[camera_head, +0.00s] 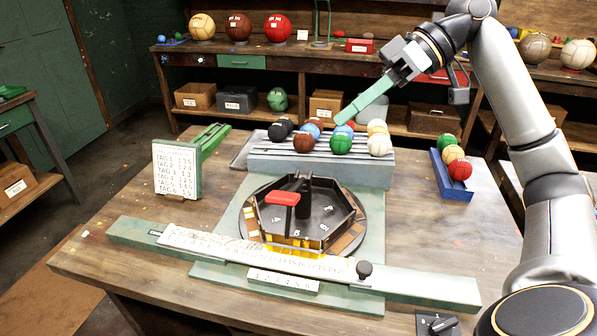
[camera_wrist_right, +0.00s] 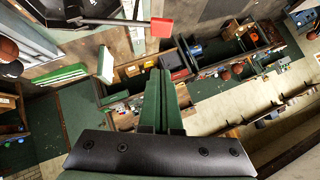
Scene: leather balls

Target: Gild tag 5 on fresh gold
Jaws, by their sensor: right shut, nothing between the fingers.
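A dark hexagonal drum (camera_head: 315,212) with small white number tags inside stands on a round turntable on the table. A red-topped lever (camera_head: 282,198) rises from it; the red piece also shows in the right wrist view (camera_wrist_right: 162,27). A gold glow (camera_head: 290,250) lies along the drum's front lower edge. I cannot tell which tag is number 5. A long engraved slide bar (camera_head: 260,251) with a black knob (camera_head: 364,269) lies in front, above a numbered plate (camera_head: 284,281). My right gripper (camera_head: 341,120), with long green fingers, is shut and empty above the ball rack. My left gripper is out of view.
A stepped rack (camera_head: 320,172) of several coloured balls stands behind the drum. A tag list board (camera_head: 177,170) stands at left, and a blue tray (camera_head: 451,180) with three balls at right. A small black knob box (camera_head: 437,324) sits at the front right.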

